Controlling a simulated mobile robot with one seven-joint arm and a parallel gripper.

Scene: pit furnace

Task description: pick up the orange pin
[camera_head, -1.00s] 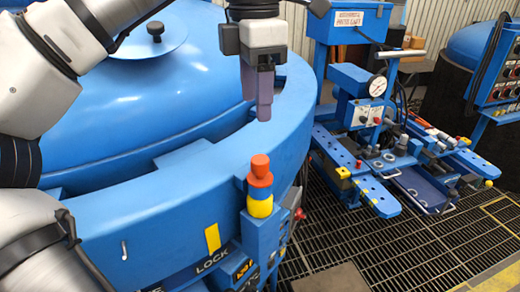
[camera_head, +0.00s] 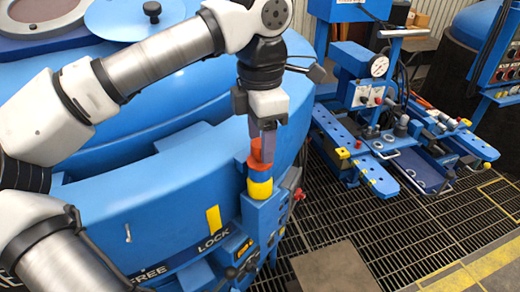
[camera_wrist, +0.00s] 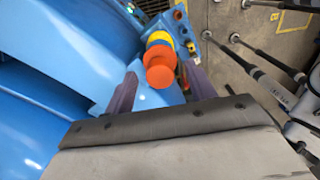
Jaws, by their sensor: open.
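The orange pin (camera_head: 258,157) stands upright above a yellow collar (camera_head: 260,187) on the blue lock housing at the furnace rim. In the wrist view the orange pin (camera_wrist: 160,70) shows from above, its round top toward the camera, with the yellow collar (camera_wrist: 160,37) beyond it. My gripper (camera_head: 266,150) is over the pin, fingers pointing down, and partly hides it in the head view. In the wrist view my gripper (camera_wrist: 160,88) is open, with one purple finger on each side of the pin. Gaps show between fingers and pin; I cannot tell any contact.
The blue furnace body (camera_head: 120,215) lies left of the pin. A blue workbench with a gauge (camera_head: 379,66) stands at right on a dark floor grating (camera_head: 400,240). Open floor lies between.

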